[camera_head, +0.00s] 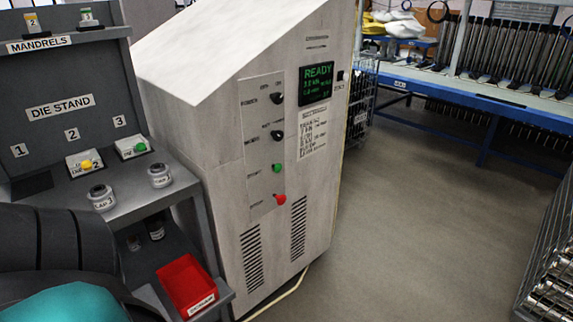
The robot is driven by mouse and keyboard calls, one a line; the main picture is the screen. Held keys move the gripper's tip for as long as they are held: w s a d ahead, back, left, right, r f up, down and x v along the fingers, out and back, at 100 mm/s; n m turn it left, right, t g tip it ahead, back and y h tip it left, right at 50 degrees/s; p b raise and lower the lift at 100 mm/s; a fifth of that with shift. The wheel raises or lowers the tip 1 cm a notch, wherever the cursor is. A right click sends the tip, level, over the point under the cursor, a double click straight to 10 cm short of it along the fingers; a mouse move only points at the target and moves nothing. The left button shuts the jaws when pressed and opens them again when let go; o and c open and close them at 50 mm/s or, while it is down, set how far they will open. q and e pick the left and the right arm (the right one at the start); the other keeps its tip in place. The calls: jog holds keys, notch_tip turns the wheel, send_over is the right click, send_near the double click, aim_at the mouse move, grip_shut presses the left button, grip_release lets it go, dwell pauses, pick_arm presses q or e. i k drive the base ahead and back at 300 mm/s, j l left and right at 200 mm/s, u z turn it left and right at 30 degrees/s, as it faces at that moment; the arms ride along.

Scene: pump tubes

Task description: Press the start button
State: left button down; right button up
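The machine cabinet (300,150) is a tall, pale box with a sloped top. A dark screen (316,83) to the right of the panel shows READY in green. A dark and teal part of my own body fills the lower left corner. Neither of my grippers is in view.
A grey die stand (60,107) with labelled places, jars and a red bin (187,286) stands left of the cabinet. A blue-framed rack (480,95) is at the back right. A rack of metal tubes (555,270) is at the right edge. Open floor (420,220) lies between.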

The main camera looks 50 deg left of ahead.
aim_at(278, 167)
jog(key=i+l+u, duration=0.25)
jog(key=i+u, duration=0.2)
jog(key=i+l+u, duration=0.45)
jog(key=i, duration=0.15)
jog(key=i+l+u, duration=0.5)
jog(key=k+l, duration=0.05)
jog(key=k, duration=0.05)
